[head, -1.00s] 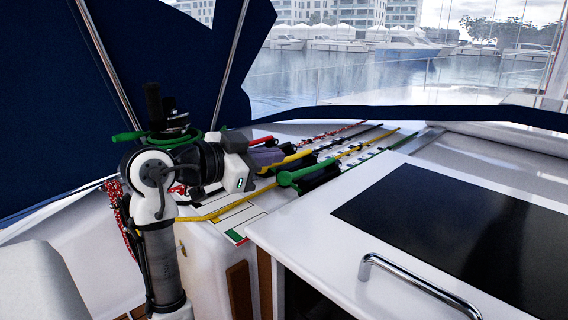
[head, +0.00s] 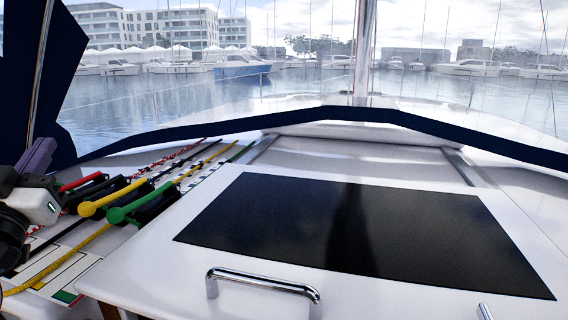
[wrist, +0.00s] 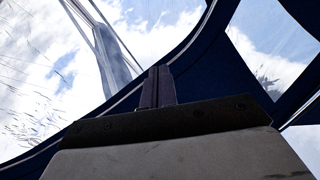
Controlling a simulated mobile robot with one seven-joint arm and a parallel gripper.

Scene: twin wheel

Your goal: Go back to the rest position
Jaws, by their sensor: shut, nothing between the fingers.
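My gripper (wrist: 158,84) shows in the wrist view with its two dark fingers together and nothing between them. It points up toward the dark blue canopy and its clear window, with sky behind. In the head view my gripper's purple-grey fingers (head: 37,157) and white wrist part stand at the left edge, beside the rope clutches. Most of my arm is cut off by the left edge there.
Clutch levers in red (head: 82,183), yellow (head: 105,198) and green (head: 133,208) lie right of my gripper, with ropes running forward. A white hatch with a dark panel (head: 340,232) and chrome handle (head: 262,282) fills the right. The dark blue canopy (head: 20,75) hangs at upper left.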

